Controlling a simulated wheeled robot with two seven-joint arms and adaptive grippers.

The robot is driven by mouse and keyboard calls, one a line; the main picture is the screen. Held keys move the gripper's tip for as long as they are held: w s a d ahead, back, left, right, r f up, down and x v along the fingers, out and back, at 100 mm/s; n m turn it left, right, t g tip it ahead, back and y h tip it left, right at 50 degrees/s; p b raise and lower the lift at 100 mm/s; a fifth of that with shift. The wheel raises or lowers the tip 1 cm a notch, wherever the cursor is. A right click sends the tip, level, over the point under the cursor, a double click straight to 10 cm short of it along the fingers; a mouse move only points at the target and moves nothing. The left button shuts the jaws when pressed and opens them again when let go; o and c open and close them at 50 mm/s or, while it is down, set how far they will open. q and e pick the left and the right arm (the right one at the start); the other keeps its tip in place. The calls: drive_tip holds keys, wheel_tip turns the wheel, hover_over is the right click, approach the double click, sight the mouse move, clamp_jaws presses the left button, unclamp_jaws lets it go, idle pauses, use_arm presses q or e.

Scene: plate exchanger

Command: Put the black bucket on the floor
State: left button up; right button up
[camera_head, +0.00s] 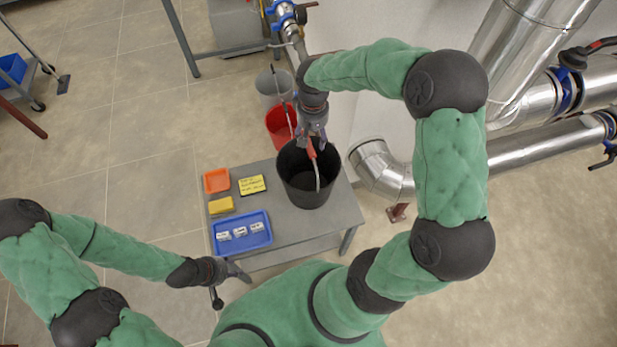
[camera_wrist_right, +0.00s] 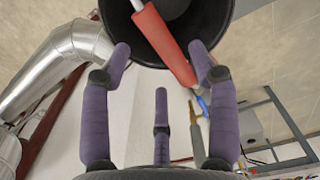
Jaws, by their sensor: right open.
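The black bucket (camera_head: 308,184) stands upright on the grey table near its right side. My right gripper (camera_head: 311,138) is over the bucket's far rim, open and apart from the bucket wall as far as I can tell. In the right wrist view the dark bucket (camera_wrist_right: 205,20) fills the top, with the red handle (camera_wrist_right: 163,42) crossing between the spread fingers (camera_wrist_right: 160,75). My left gripper (camera_head: 240,274) is low at the table's near left corner, away from the bucket; its finger opening is unclear.
On the table (camera_head: 285,222) are a blue tray (camera_head: 262,240) with small labelled items, an orange box (camera_head: 216,180), a yellow sponge (camera_head: 221,205) and a yellow label (camera_head: 252,185). A red bucket (camera_head: 281,127) and grey bucket (camera_head: 272,84) stand beyond.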

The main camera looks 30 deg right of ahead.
sight(311, 145)
drive_tip(key=shift+w+a+f+b, duration=0.1)
drive_tip(key=shift+f+b, duration=0.2)
drive_tip(key=shift+f, duration=0.8)
drive_tip(key=shift+w+a+f+b, duration=0.1)
drive_tip(key=shift+f+b, duration=0.15)
drive_tip(key=shift+f, duration=0.85)
drive_tip(key=shift+f, duration=0.25)
clamp_jaws()
